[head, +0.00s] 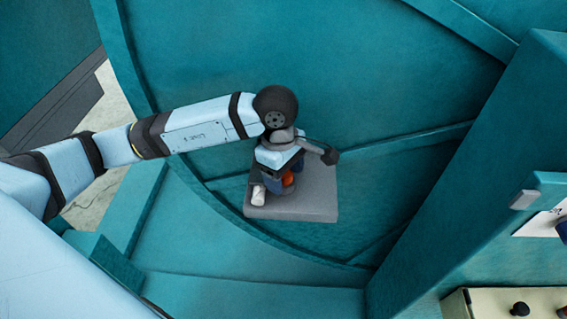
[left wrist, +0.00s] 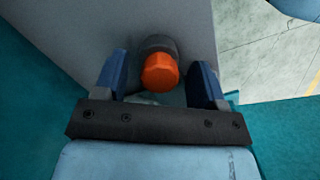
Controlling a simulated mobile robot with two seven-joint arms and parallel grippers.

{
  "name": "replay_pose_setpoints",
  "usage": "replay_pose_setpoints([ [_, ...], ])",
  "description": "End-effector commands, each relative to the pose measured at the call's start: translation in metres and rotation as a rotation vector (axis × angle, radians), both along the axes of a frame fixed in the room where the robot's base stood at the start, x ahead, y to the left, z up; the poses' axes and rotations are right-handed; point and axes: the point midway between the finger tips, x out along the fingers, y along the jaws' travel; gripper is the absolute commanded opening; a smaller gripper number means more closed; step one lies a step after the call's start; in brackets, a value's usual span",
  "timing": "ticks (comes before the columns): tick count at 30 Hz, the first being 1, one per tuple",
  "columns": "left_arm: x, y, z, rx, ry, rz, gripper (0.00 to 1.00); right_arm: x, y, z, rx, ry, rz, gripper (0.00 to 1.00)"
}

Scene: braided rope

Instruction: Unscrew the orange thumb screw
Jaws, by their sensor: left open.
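The orange thumb screw (left wrist: 160,72) sits on a dark round base against a grey block in the left wrist view. In the head view a bit of the orange screw (head: 288,179) shows beneath my left gripper (head: 280,183). My left gripper also shows in the left wrist view (left wrist: 163,82), with its two blue fingers apart, one on each side of the screw. A gap shows between each finger and the screw. The gripper hides part of the screw in the head view. My right gripper is in neither view.
The grey block (head: 318,195) stands out against teal panels. A teal wall (head: 465,160) rises at the right. A beige box with dark knobs (head: 500,302) is at the lower right. The teal surface between block and wall is clear.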

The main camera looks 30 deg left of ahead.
Motion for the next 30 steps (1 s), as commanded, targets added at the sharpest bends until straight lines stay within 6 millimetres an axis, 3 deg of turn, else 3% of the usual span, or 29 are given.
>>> replay_pose_setpoints([
  [6, 0.0, 0.0, -0.0004, 0.0, 0.0, 0.0, 0.64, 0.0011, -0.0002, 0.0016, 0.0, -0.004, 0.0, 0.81],
  [13, -0.0002, -0.0001, -0.0004, 0.0, 0.001, 0.0, 0.14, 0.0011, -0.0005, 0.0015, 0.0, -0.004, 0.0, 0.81],
  [14, -0.0003, -0.0001, -0.0005, 0.0, 0.001, -0.001, 0.11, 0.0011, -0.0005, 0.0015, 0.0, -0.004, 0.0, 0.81],
  [15, -0.0003, -0.0001, -0.0005, 0.0, 0.001, -0.001, 0.11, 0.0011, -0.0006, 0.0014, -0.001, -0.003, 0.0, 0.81],
  [16, -0.0004, -0.0001, -0.0006, 0.0, 0.001, -0.001, 0.29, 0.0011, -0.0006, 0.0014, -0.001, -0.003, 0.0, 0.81],
  [18, -0.0005, -0.0002, -0.0007, 0.0, 0.002, -0.001, 0.13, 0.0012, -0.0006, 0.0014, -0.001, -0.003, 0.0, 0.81],
  [20, -0.0006, -0.0002, -0.0007, 0.0, 0.002, -0.001, 0.06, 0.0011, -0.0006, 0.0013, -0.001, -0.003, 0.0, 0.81],
  [30, -0.0006, -0.0003, 0.0045, 0.0, 0.002, -0.002, 0.06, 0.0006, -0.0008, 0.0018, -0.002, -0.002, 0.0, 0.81],
])
